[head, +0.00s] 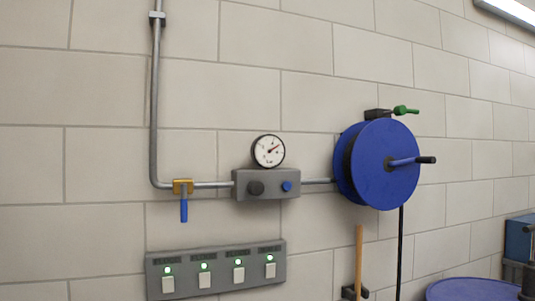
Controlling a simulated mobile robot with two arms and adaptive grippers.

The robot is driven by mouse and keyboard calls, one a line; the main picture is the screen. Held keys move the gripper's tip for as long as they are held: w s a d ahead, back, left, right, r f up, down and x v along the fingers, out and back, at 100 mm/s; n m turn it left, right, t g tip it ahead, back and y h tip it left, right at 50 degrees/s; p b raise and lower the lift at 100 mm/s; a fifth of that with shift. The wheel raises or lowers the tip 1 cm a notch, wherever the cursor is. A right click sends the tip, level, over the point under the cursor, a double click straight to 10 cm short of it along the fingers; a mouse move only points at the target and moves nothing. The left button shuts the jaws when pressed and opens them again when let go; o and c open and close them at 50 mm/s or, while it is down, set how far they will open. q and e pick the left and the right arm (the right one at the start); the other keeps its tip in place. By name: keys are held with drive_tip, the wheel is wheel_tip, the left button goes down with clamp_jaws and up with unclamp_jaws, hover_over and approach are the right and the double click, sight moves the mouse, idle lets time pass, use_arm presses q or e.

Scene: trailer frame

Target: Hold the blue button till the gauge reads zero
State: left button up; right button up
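The small blue button (287,186) is on the right part of the front of a grey box (270,192) on the wall. A larger dark knob (256,188) is to its left on the same box. The round white gauge (268,151) sits on top of the box. Neither of my grippers is in the head view, and nothing touches the button.
A pipe (154,95) runs down to a brass valve with a blue lever (184,210) hanging down. A blue hose reel (386,164) with a crank is on the right. A grey switch panel (216,270) with green lights is below. A blue drum (474,290) stands lower right.

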use_arm(q)
clamp_jaws()
idle(1.1)
